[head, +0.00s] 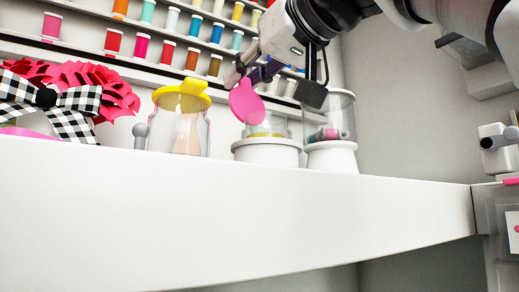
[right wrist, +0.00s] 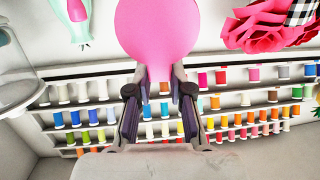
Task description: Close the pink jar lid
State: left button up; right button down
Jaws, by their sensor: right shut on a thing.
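The round pink lid (head: 245,101) stands nearly upright at the upper left of a short clear jar with a white base (head: 267,150) on the white shelf. My right gripper (head: 255,76) comes in from above and is shut on the lid's tab. In the right wrist view the lid (right wrist: 157,28) extends out beyond my fingertips (right wrist: 160,76), its narrow tab between them. Whether the lid touches the jar cannot be told. The jar's rim is partly hidden by the lid. My left gripper is not in view.
A jar with a yellow lid (head: 180,120) stands to the left, and a taller clear jar (head: 331,135) stands close on the right. A pink paper flower with a checked bow (head: 70,110) lies far left. Thread spools line the wall racks (head: 180,50) behind.

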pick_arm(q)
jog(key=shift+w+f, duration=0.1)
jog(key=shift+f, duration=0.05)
pick_arm(e)
jog(key=c, duration=1)
grip_release()
